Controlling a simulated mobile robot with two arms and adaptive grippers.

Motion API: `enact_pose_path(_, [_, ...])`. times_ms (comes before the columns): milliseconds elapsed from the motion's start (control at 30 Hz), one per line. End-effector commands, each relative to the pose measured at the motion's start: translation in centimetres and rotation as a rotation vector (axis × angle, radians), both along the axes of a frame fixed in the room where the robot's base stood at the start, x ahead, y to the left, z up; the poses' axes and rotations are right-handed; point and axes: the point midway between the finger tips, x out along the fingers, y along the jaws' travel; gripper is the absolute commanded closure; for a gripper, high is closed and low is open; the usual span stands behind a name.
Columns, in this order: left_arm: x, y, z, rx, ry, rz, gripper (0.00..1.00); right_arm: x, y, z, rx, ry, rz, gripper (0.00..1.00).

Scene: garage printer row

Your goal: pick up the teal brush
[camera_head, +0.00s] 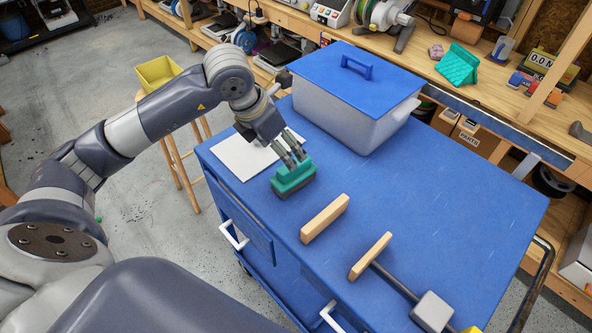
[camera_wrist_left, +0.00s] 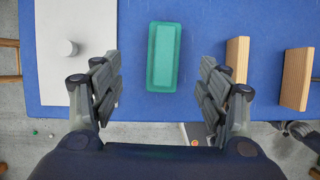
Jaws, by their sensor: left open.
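The teal brush (camera_head: 293,177) lies on the blue cart top (camera_head: 440,185), near its left edge, with a dark underside. In the left wrist view the brush (camera_wrist_left: 164,57) shows as a teal block between and ahead of the two fingers. My left gripper (camera_head: 293,160) is open above the brush; its fingers (camera_wrist_left: 160,90) stand wide on either side in the wrist view. I cannot tell whether any finger touches the brush. My right gripper is not in view.
A white sheet (camera_head: 240,155) lies left of the brush. A grey bin with a blue lid (camera_head: 355,78) stands behind. The cart's right part is clear.

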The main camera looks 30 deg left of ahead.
Motion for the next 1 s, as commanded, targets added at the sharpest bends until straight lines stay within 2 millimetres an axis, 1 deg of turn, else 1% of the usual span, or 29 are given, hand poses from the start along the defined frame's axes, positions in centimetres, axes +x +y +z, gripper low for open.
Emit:
enact_pose_path(33, [0.1, -0.2, -0.8, -0.002, 0.007, -0.001, 0.32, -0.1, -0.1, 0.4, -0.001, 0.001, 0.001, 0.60])
enact_pose_path(200, [1.1, -0.6, -3.0, -0.004, 0.005, -0.002, 0.32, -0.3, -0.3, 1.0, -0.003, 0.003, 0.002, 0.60])
enact_pose_path(333, [1.3, -0.8, -3.9, -0.004, 0.005, -0.003, 0.32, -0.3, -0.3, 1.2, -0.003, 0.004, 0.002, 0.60])
enact_pose_path(433, [1.5, -1.0, -4.6, -0.005, 0.006, -0.004, 0.32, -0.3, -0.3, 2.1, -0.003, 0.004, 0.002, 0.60])
enact_pose_path(567, [1.9, -1.4, -6.5, -0.006, 0.008, -0.003, 0.32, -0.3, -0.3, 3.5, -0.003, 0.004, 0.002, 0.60])
enact_pose_path(700, [2.6, -1.6, -8.2, -0.006, 0.005, -0.003, 0.32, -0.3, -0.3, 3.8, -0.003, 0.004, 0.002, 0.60])
enact_pose_path(800, [2.7, -1.7, -8.8, -0.004, 0.003, -0.004, 0.32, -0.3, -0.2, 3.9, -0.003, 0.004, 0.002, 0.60])
enact_pose_path(1000, [2.8, -1.7, -8.9, -0.004, 0.002, -0.005, 0.32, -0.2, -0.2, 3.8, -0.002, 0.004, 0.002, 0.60])
